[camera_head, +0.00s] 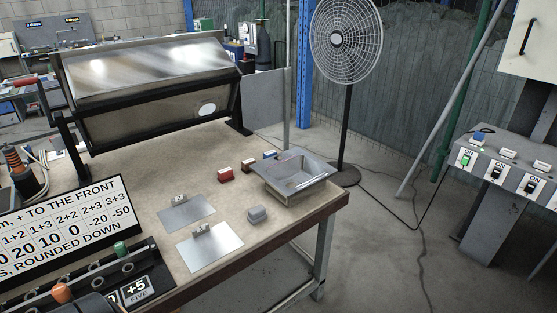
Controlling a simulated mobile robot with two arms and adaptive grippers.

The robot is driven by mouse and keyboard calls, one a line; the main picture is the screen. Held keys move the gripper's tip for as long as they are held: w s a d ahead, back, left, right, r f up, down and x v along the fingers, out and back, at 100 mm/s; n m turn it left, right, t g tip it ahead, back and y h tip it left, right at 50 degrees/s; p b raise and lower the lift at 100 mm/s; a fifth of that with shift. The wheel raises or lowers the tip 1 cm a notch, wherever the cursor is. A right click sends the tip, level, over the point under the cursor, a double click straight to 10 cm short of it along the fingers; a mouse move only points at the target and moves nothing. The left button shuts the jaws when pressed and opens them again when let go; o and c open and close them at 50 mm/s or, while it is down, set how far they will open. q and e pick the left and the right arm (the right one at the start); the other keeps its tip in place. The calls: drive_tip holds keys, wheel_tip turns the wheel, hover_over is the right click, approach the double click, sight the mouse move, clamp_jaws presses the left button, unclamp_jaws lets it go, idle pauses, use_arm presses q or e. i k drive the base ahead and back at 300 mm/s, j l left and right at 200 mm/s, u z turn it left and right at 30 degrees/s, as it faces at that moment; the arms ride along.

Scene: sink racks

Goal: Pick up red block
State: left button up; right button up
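A small red block (226,175) lies on the tan workbench (160,160), left of the metal sink (316,169). A brown block with a pale top (249,166) sits close to its right. A blue block (269,155) is further right, beside the sink's back left edge. Neither of my grippers shows in the head view, so I cannot see how they stand relative to the red block.
Two metal plates with small brackets (187,213) (209,247) lie in front of the red block. A tilted metal panel (140,70) stands behind. A lettered sign (65,225) is at left.

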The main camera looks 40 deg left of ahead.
sight(225, 175)
drive_tip(key=i+l+u, duration=0.2)
drive_tip(key=i, duration=0.3)
drive_tip(key=i+u, duration=0.15)
drive_tip(key=i, duration=0.35)
